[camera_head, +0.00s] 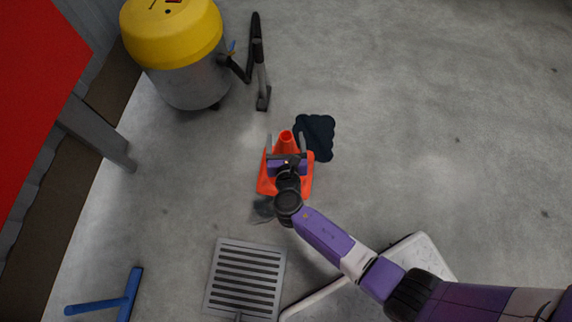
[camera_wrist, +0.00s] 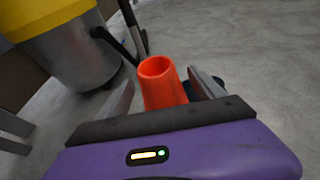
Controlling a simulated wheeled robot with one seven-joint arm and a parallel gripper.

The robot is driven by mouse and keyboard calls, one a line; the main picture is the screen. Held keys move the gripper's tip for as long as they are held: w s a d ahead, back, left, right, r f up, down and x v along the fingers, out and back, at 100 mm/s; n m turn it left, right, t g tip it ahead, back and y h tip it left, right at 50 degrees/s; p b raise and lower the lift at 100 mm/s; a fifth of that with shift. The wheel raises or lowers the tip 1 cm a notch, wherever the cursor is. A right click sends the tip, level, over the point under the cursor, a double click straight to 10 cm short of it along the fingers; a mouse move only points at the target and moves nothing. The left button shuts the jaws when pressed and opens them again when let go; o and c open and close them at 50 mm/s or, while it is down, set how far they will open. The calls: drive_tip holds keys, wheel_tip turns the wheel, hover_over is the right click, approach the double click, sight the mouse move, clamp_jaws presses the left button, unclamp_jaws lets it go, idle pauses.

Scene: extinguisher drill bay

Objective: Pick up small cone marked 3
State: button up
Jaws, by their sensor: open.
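An orange cone (camera_head: 286,137) stands upright on the concrete floor in the middle of the head view, on a square orange base. In the wrist view its hollow top (camera_wrist: 160,82) rises between my fingers. My gripper (camera_head: 286,145) is open, with one finger on each side of the cone's upper part. In the wrist view a gap shows between the cone and the fingers (camera_wrist: 162,95). My wrist hides part of the cone's body and base. No number can be made out on the cone.
A dark puddle (camera_head: 316,135) lies just right of the cone. A yellow and grey vacuum (camera_head: 185,85) with a black hose stands at upper left. A floor grate (camera_head: 245,280) and a blue T-shaped tool (camera_head: 122,300) lie below. The floor at right is clear.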

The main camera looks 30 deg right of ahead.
drive_tip(key=shift+b+x, duration=0.4)
drive_tip(key=shift+x, duration=0.95)
drive_tip(key=shift+f, duration=0.1)
drive_tip(key=shift+c, duration=0.5)
clamp_jaws()
